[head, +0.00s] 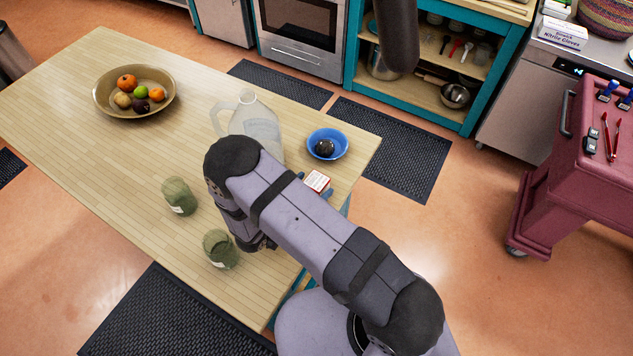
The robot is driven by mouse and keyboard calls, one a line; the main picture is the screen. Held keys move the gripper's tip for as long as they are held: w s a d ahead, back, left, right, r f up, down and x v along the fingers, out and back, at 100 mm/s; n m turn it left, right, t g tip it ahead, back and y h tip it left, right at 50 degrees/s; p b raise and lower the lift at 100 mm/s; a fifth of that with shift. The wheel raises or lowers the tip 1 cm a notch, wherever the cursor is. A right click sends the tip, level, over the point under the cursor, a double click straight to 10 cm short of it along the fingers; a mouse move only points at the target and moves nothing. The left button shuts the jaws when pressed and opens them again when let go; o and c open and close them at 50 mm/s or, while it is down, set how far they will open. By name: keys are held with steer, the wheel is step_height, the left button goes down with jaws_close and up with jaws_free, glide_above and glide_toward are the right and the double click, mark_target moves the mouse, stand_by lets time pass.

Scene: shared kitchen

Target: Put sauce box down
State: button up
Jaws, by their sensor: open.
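A small red-and-white box (317,182), which looks like the sauce box, is near the table's right edge, just beyond my arm in the head view. Its lower part is hidden, so I cannot tell whether it touches the table. My gripper (327,193) is mostly hidden behind my arm. Only a small bluish part of it shows close beside the box. It is open, and I cannot see whether either finger touches the box.
A blue bowl (328,144) with a dark item stands just behind the box. A clear jug (254,128) stands to the left. Two green jars (179,196) (220,249) stand nearer the front. A fruit bowl (134,92) is far left. The table (75,115) is clear around it.

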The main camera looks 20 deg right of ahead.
mark_target(312, 187)
steer(key=shift+c, duration=0.6)
steer(key=c, duration=1.2)
steer(key=shift+r, duration=0.2)
steer(key=shift+c, duration=0.2)
steer(key=shift+r+b, duration=1.55)
steer(key=shift+r, duration=3.25)
